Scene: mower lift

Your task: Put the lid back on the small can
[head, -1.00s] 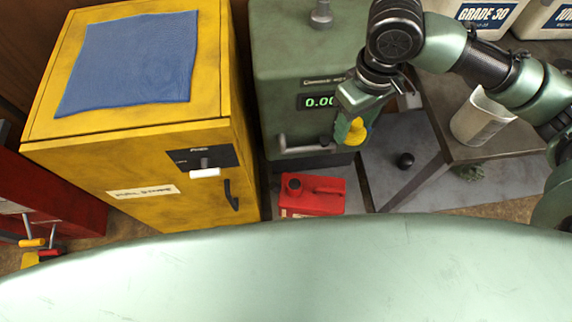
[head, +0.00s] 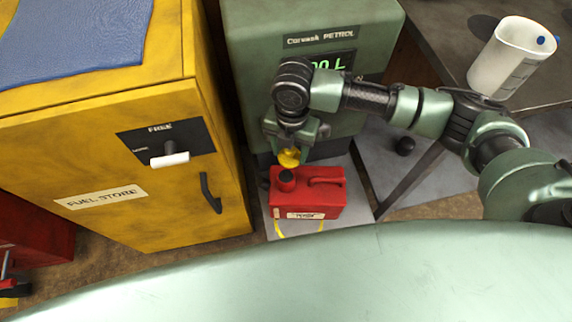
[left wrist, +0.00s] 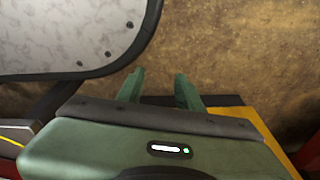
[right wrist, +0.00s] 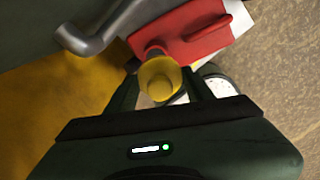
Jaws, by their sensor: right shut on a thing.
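The small can (head: 312,195) is red and stands upright on a grey patch of floor in front of the green pump. Its dark neck (head: 286,180) is at the left of its top. My right gripper (head: 290,152) is shut on the yellow lid (head: 289,158), which is just above the neck; whether they touch I cannot tell. In the right wrist view the lid (right wrist: 159,79) sits between the fingers, with the can (right wrist: 190,38) beyond it and the neck partly hidden. My left gripper (left wrist: 158,90) shows only in the left wrist view, its fingers apart with nothing between them.
The yellow fuel cabinet (head: 110,160) with a blue cloth (head: 75,40) on top stands left of the can. The green petrol pump (head: 300,20) is behind. A table with a white jug (head: 510,62) is at the right.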

